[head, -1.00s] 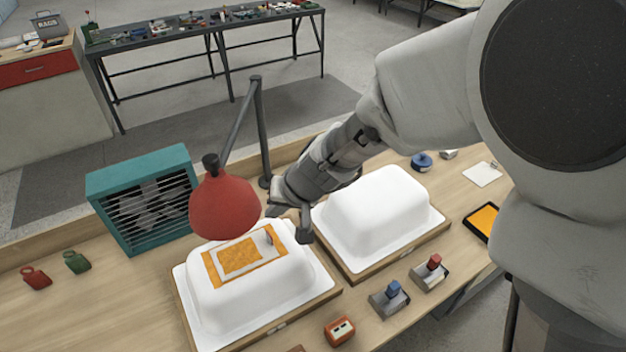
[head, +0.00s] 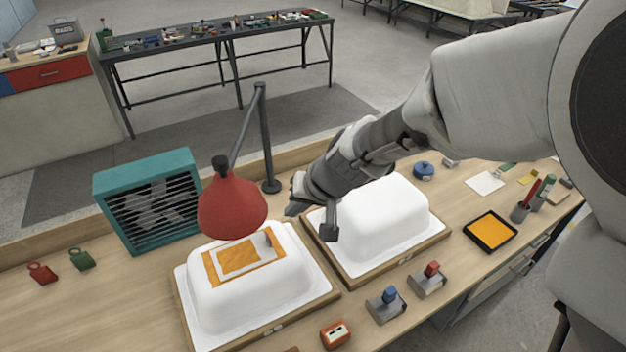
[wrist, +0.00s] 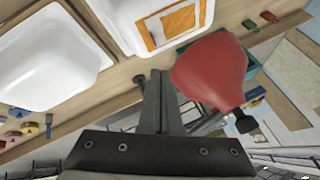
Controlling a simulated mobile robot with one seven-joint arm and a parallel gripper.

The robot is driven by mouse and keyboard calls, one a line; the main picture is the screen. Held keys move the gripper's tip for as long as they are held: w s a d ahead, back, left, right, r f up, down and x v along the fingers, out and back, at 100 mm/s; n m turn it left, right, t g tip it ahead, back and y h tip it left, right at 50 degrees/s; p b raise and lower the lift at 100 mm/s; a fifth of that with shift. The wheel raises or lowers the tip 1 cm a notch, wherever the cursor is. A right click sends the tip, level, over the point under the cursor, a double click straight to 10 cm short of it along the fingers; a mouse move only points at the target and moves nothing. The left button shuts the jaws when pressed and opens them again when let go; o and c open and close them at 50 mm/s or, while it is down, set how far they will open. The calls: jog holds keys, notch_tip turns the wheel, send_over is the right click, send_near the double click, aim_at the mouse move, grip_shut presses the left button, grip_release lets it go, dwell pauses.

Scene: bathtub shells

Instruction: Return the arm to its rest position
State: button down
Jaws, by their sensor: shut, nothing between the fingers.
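My gripper (head: 296,208) is above the bench, between the red lamp and the right bathtub shell. In the wrist view its fingers (wrist: 160,78) are together with nothing between them. The left white shell (head: 225,300) lies upturned on a wooden board, with an orange patch (head: 210,268) and a pale frame on top. The right white shell (head: 385,210) has a bare top, and my arm passes above its far left part. In the wrist view the patched shell (wrist: 120,25) is at the top and the bare shell (wrist: 45,60) at the left.
The red lamp (head: 232,205) hangs close left of my gripper, beside the teal fan heater (head: 150,205). Two switch blocks (head: 386,306) (head: 428,281) stand in front of the right shell. An orange-filled tray (head: 490,231) lies farther right.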

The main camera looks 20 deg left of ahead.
jog(key=s+a+v, duration=0.1)
jog(key=v, duration=0.6)
jog(key=s+d+r+m+t+h+b, duration=0.1)
jog(key=d+r, duration=0.1)
jog(key=d, duration=0.6)
jog(key=s+d+r+m+t+h, duration=0.1)
jog(key=d+r, duration=0.2)
jog(key=d, duration=0.5)
jog(key=s+d+m+h, duration=0.1)
jog(key=s+d+h, duration=0.1)
jog(key=d, duration=0.5)
jog(key=s+d+m+t+h+b, duration=0.1)
jog(key=s+d+h, duration=0.1)
jog(key=s+d, duration=0.3)
jog(key=d, duration=0.3)
jog(key=shift+s+d+f+m, duration=0.2)
jog(key=shift+s+d+m, duration=0.1)
jog(key=shift+m, duration=0.1)
jog(key=shift+a, duration=0.2)
